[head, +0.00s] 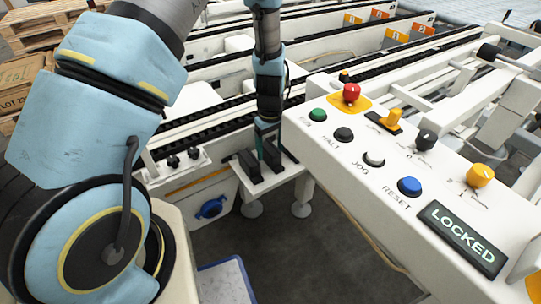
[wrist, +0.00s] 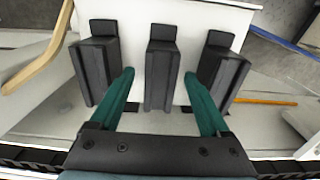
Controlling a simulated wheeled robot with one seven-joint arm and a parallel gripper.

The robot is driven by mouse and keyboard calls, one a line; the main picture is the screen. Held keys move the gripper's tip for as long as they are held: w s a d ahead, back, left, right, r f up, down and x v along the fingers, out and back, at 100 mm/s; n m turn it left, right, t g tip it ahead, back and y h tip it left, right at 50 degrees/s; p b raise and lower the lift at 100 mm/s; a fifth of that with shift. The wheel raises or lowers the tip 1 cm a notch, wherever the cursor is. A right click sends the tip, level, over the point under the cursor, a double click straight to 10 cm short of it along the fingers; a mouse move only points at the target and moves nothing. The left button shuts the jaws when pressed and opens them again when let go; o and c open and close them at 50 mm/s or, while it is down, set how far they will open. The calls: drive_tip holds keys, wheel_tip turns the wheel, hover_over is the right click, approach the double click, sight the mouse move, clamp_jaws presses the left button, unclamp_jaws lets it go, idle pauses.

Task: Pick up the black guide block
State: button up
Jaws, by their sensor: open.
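Three black guide blocks stand in a row on a white ledge (wrist: 215,12) in the wrist view: a left one (wrist: 97,70), a middle one (wrist: 162,75) and a right one (wrist: 222,70). My gripper (wrist: 159,75) is open, with its two teal fingers on either side of the middle block. A gap shows between each finger and that block; contact is not visible. In the head view my gripper (head: 268,150) points down over the ledge, and a black block (head: 249,166) shows to its left. The fingers partly hide the other blocks there.
A white control panel (head: 400,165) with coloured buttons and a LOCKED display (head: 462,238) stands right of the gripper. Conveyor rails run behind it. In the wrist view an orange rod (wrist: 265,101) lies right of the blocks.

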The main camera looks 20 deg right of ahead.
clamp_jaws()
idle(0.6)
